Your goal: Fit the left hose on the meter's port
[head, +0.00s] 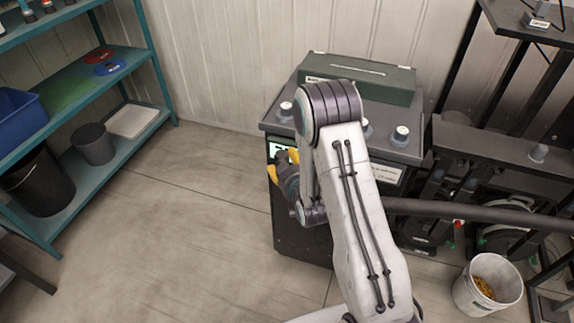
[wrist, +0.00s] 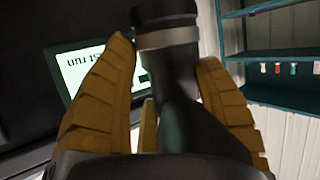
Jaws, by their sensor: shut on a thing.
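The meter (head: 295,238) is a dark cabinet with a lit screen (head: 277,150) on its front; the screen also shows in the wrist view (wrist: 88,68), with upside-down text. My gripper (head: 285,160) is at the cabinet's front, beside the screen. In the wrist view its yellow fingers (wrist: 165,62) are shut on a black hose end (wrist: 165,40) with a grey band. A thick dark hose (head: 465,210) runs from the right edge to behind my arm; its link to the held end is hidden. I cannot make out the meter's port or whether the hose end touches it.
A green slotted box (head: 360,78) and several white-topped grey fittings (head: 401,134) stand on the cabinet. A black frame is at right, with a white bucket (head: 487,285) before it. A teal shelf (head: 85,80) stands left. The floor between is clear.

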